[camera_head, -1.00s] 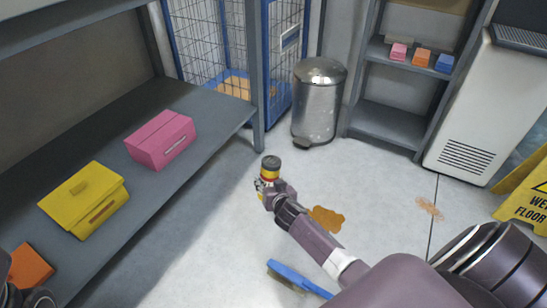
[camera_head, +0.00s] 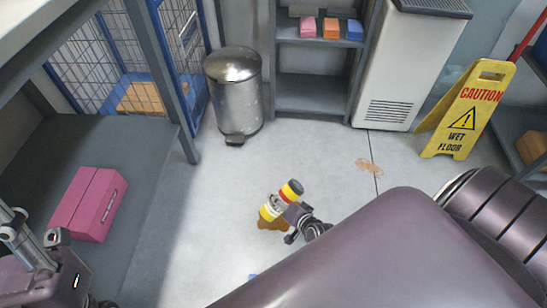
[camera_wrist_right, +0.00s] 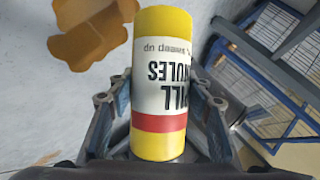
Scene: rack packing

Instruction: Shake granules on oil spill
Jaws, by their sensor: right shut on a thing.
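My right gripper (camera_head: 281,206) is shut on the spill granules canister (camera_head: 291,188), which is yellow, white and red with a dark end. The canister is tilted and held over or beside the brown oil spill (camera_head: 272,225), partly hiding it. In the right wrist view, the canister (camera_wrist_right: 160,85) sits between the fingers with its label upside down, and the brown spill (camera_wrist_right: 85,32) shows at the upper left. No falling granules can be made out. My left gripper (camera_head: 62,262) is at the lower left; its finger opening is unclear.
A pale orange patch (camera_head: 369,166) marks the floor farther right. A steel bin (camera_head: 235,95), a grey shelf unit (camera_head: 310,95) and a yellow wet floor sign (camera_head: 465,115) stand behind. A pink box (camera_head: 88,205) sits on the left shelf. Floor around the spill is open.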

